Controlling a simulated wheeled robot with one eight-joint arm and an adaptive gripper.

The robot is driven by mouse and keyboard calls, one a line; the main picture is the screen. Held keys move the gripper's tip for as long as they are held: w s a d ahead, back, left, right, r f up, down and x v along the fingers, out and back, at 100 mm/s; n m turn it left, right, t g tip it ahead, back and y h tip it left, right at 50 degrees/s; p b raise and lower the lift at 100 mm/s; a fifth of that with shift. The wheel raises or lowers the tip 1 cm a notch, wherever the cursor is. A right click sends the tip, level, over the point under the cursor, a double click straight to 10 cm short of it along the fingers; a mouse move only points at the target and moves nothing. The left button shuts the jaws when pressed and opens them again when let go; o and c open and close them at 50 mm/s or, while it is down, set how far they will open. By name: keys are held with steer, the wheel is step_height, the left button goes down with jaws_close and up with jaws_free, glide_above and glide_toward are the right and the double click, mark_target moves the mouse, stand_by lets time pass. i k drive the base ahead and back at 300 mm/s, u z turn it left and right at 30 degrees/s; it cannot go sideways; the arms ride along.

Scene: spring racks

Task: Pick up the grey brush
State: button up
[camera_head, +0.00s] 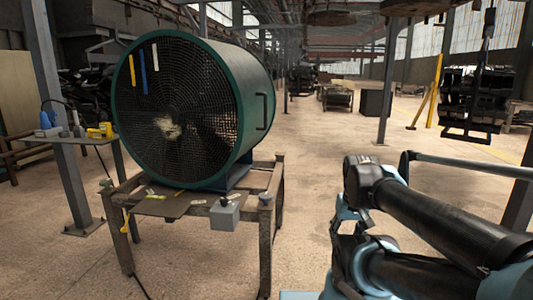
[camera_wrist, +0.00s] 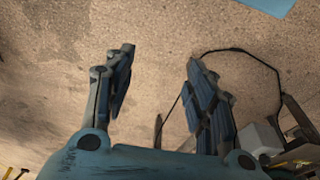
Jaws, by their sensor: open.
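I cannot pick out the grey brush for certain in either view. Small items lie on the metal stand (camera_head: 268,185) under the big fan, among them a pale piece (camera_head: 198,203) and a yellow-marked one (camera_head: 150,192), too small to name. My gripper (camera_wrist: 160,58) is open and empty in the wrist view, its two fingers apart over bare concrete floor. The stand's corner with a grey box (camera_wrist: 258,140) shows at the lower right of that view, beside the right finger. In the head view my arm fills the lower right, and the fingers cannot be made out.
A large green drum fan (camera_head: 245,95) stands on the stand, with a grey box (camera_head: 225,215) at its front edge. A side table (camera_head: 72,138) at the left holds a yellow tool (camera_head: 100,131) and a blue item. A cable (camera_wrist: 235,50) hangs near the right finger. Floor right of the stand is clear.

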mark_target(74, 110)
steer(key=u, duration=1.75)
